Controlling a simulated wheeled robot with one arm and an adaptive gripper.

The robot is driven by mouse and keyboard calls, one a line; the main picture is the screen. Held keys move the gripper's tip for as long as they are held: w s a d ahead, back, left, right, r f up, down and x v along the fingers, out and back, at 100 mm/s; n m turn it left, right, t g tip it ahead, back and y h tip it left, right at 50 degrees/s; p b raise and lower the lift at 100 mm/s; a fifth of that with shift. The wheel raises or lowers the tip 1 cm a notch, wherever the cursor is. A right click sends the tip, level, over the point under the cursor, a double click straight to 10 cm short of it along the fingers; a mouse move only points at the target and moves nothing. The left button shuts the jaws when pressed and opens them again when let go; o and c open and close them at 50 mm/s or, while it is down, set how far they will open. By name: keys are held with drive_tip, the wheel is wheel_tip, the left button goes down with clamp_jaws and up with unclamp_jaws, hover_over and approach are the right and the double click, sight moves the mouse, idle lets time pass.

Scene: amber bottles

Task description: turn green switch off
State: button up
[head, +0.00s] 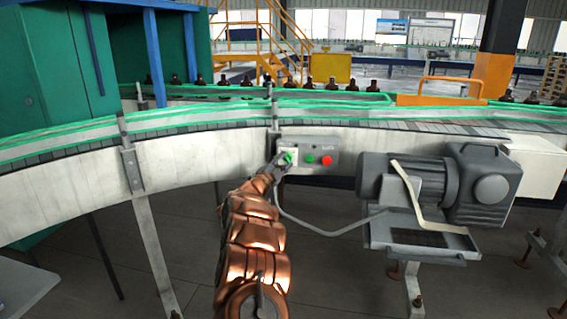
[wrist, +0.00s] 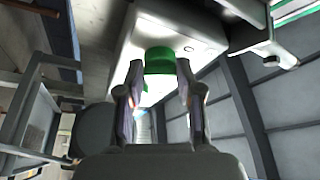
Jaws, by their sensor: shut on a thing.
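The green switch (head: 288,157) is at the left end of a grey control panel (head: 327,143) on the side of the curved conveyor. In the wrist view the green switch (wrist: 159,62) sticks out of a pale box (wrist: 140,30). My gripper (head: 280,163) is at the switch, and its fingers (wrist: 155,80) stand on either side of the knob, shut on it. My arm reaches up from the bottom of the head view and hides part of the panel's left side. The switch's exact setting cannot be told.
A smaller green button (head: 309,160) and a red button (head: 326,160) sit right of the switch. A grey motor (head: 430,185) on a stand is to the right, with a cable looping below the panel. Conveyor legs (head: 150,235) stand at left. Dark bottles (head: 332,83) line the conveyor.

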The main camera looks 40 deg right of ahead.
drive_tip(key=shift+f+n+t+h, duration=0.15)
drive_tip(key=shift+n+t, duration=0.15)
drive_tip(key=shift+n, duration=0.65)
drive_tip(key=shift+n+t+h, duration=0.15)
drive_tip(key=shift+n+t, duration=0.15)
drive_tip(key=shift+n, duration=0.65)
drive_tip(key=shift+n+t, duration=0.3)
drive_tip(key=o, duration=1.2)
drive_tip(key=shift+c, duration=0.2)
drive_tip(key=shift+s, duration=0.1)
drive_tip(key=v, duration=1.2)
